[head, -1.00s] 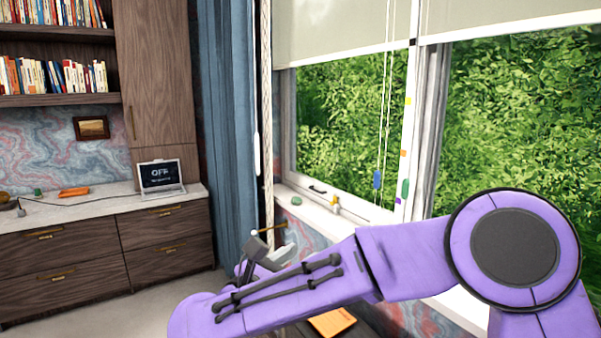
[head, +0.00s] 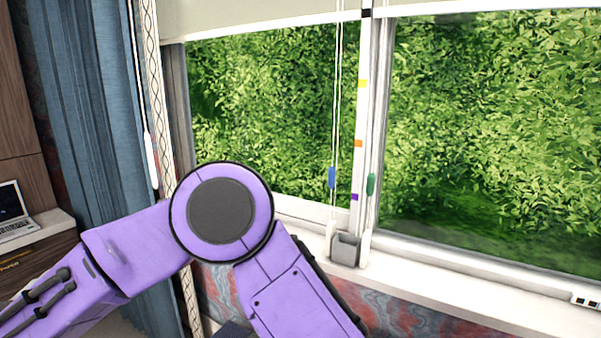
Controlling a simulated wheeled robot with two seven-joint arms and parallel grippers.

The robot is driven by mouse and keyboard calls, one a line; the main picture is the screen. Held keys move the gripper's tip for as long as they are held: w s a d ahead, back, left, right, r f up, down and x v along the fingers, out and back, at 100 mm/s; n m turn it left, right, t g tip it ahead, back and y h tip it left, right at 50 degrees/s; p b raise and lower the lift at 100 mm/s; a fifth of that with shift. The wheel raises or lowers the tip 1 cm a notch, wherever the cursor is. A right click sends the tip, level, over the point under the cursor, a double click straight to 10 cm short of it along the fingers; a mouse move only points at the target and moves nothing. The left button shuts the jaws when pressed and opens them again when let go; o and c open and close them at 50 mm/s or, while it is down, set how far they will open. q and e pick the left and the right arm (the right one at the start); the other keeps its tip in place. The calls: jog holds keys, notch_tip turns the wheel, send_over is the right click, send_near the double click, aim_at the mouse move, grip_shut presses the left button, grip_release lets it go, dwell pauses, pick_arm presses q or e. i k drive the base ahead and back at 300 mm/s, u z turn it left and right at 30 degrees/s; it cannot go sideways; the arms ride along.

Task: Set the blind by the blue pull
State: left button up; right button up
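The blue pull (head: 332,178) hangs on thin white cords in front of the window, left of the white marked strip (head: 360,110). It hangs between the strip's orange mark (head: 358,143) and purple mark (head: 354,197) in height. The left blind (head: 250,18) is pale; its lower edge crosses the top of the picture, near the strip's black mark (head: 366,12). A green pull (head: 371,185) hangs just right of the strip. One purple arm of mine crosses the lower left, its forearm leaving the picture at the left. Neither gripper shows. Nothing touches the blue pull.
A small grey open box (head: 346,250) stands on the white sill (head: 450,272) below the pulls. A blue curtain (head: 95,110) and a white pull (head: 151,160) hang left. A small striped item (head: 585,301) lies at the sill's right. The air around the pulls is clear.

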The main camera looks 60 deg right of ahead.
aim_at(332, 171)
jog(key=z, duration=0.25)
jog(key=i, duration=0.8)
jog(key=z, duration=1.3)
jog(key=i, duration=0.75)
jog(key=z, duration=0.75)
